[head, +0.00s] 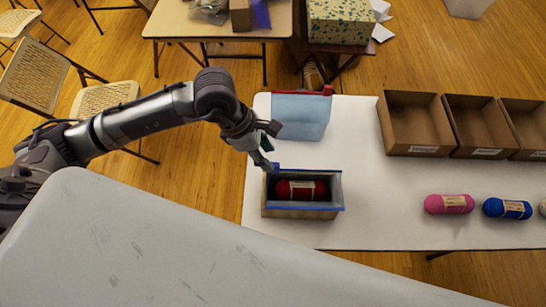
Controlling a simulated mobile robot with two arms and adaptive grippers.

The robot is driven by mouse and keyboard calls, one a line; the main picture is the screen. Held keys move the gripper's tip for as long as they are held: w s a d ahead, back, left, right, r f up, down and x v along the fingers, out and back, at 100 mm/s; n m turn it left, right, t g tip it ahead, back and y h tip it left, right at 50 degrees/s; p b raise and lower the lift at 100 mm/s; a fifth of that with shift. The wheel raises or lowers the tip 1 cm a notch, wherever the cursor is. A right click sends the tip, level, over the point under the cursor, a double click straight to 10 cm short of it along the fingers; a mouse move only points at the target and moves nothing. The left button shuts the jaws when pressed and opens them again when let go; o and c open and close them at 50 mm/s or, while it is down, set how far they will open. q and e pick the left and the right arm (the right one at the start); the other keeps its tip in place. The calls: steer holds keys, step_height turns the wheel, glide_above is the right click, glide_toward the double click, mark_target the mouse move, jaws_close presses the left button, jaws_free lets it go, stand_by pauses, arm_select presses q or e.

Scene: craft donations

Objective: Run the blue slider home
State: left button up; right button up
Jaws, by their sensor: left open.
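An open bag or box-like pouch (302,213) stands on the white table with a blue strip along its rim. A dark red yarn ball (302,190) with a pale label lies inside it. A small blue piece, which looks like the blue slider (276,167), sits at the pouch's back left corner. My left gripper (268,150) is open and empty just behind and above that corner. Its fingertips are close to the blue piece; I cannot tell whether they touch. My right gripper is not in view.
A flat pale blue bag (300,116) with a red piece (327,90) at its top right lies behind the pouch. Several open cardboard bins (415,149) stand at the back right. Pink yarn (449,204) and blue yarn (507,208) lie at the right. Table between is clear.

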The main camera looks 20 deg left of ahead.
mark_target(274, 164)
arm_select(q)
steer(key=shift+p+x, duration=0.4)
steer(key=shift+x, duration=1.85)
steer(key=shift+c, duration=0.2)
steer(key=shift+d, duration=0.1)
jaws_close()
